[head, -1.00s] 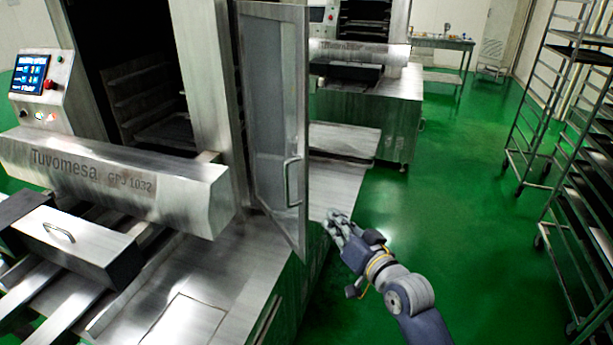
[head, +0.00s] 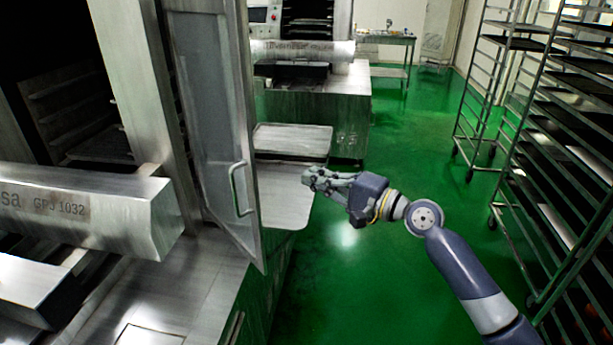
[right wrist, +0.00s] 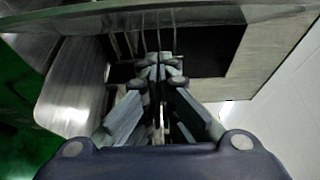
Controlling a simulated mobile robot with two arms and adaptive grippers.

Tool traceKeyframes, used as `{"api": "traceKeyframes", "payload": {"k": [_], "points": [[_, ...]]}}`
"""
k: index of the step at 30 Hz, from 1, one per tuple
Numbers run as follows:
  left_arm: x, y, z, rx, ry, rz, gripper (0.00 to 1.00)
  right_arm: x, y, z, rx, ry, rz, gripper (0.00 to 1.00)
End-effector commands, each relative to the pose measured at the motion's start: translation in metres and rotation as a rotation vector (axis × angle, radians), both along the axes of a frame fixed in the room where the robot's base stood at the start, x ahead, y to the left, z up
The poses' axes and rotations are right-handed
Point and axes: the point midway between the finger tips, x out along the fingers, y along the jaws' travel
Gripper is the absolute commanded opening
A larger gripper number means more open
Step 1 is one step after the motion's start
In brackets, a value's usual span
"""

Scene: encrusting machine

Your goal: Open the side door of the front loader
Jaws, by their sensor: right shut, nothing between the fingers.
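The side door (head: 212,120) is a tall metal-framed panel with a bar handle (head: 236,190) near its free edge. In the head view it stands at an angle to the machine's side, its free lower corner jutting out; it looks partly open. My right gripper (head: 314,179) is shut and empty, to the right of the handle and apart from it in the picture. The right wrist view shows its closed fingers (right wrist: 158,64) in front of grey metal surfaces and a dark opening; I cannot tell there which part is the door. My left gripper is not in view.
The front loader's beam (head: 90,205) and bed (head: 185,290) fill the left. A second machine (head: 320,115) with flat metal trays (head: 290,139) stands beyond the door. Tall racks (head: 570,150) line the right. Green floor (head: 410,150) is clear between them.

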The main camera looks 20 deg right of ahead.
Motion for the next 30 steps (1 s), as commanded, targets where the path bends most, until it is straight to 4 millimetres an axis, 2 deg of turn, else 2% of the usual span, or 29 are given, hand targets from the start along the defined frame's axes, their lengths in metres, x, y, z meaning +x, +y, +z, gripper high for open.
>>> {"api": "traceKeyframes", "payload": {"k": [1,12,15,21,30], "points": [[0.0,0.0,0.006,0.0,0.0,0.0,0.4,0.008,0.005,0.005,0.003,-0.003,0.0,0.0],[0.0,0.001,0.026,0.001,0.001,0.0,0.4,0.071,0.043,0.005,0.0,-0.002,0.001,0.0],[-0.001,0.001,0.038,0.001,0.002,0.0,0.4,0.063,0.058,0.004,-0.001,0.0,0.002,0.0],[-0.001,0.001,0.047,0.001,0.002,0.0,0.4,0.058,0.074,0.002,-0.001,0.0,0.0,0.0],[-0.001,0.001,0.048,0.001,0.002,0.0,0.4,0.056,0.079,0.0,-0.003,-0.002,0.0,0.0]]}}
